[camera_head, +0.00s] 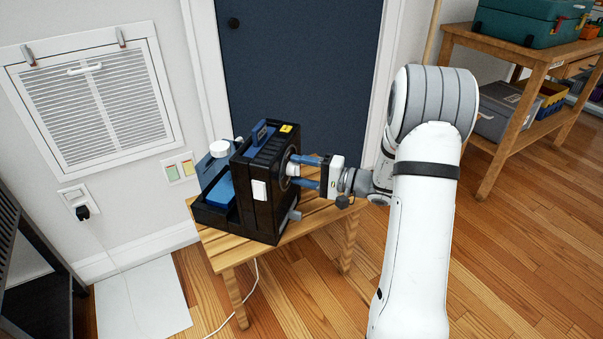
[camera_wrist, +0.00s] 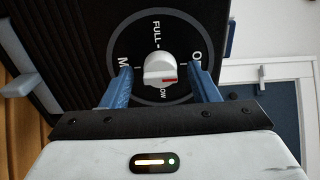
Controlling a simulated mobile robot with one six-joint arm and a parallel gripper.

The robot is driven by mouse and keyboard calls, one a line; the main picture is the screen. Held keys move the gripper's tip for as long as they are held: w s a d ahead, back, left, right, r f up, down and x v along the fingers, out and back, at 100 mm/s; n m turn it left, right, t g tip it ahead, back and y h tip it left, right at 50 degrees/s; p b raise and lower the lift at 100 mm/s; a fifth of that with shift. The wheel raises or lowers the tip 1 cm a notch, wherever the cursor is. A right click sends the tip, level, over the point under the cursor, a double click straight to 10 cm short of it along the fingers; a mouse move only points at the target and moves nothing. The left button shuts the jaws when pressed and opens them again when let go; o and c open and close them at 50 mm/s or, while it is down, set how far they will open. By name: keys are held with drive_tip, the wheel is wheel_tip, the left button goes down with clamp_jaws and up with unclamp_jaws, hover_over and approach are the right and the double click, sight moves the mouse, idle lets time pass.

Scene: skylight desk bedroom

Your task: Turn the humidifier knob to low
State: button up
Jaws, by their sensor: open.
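The humidifier (camera_head: 262,205) is a black box with blue parts, upright on a small wooden table. Its white knob (camera_wrist: 158,66) sits on a round dial (camera_wrist: 185,28) on the side facing my gripper. The dial reads FULL at the top, letters starting with M at left, O at right, and a partly hidden "OW" below the knob. A red mark shows on the knob's lower right edge; I cannot tell exactly where it points. My gripper (camera_head: 296,172) is open, its blue fingers on either side of the knob, with visible gaps in the wrist view (camera_wrist: 160,84).
The wooden table (camera_head: 228,259) stands by a dark blue door (camera_head: 300,70). A wall vent (camera_head: 95,95), switches (camera_head: 178,168) and a plugged outlet (camera_head: 80,205) are at left. A wooden shelf with boxes (camera_head: 520,80) stands at right.

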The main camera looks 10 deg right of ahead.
drive_tip(key=shift+c, duration=0.4)
drive_tip(key=c, duration=0.9)
drive_tip(key=shift+m+p, duration=0.3)
drive_tip(key=shift+d+m+p, duration=0.1)
drive_tip(key=shift+m+p, duration=7.15)
drive_tip(key=shift+m, duration=1.35)
drive_tip(key=o, duration=1)
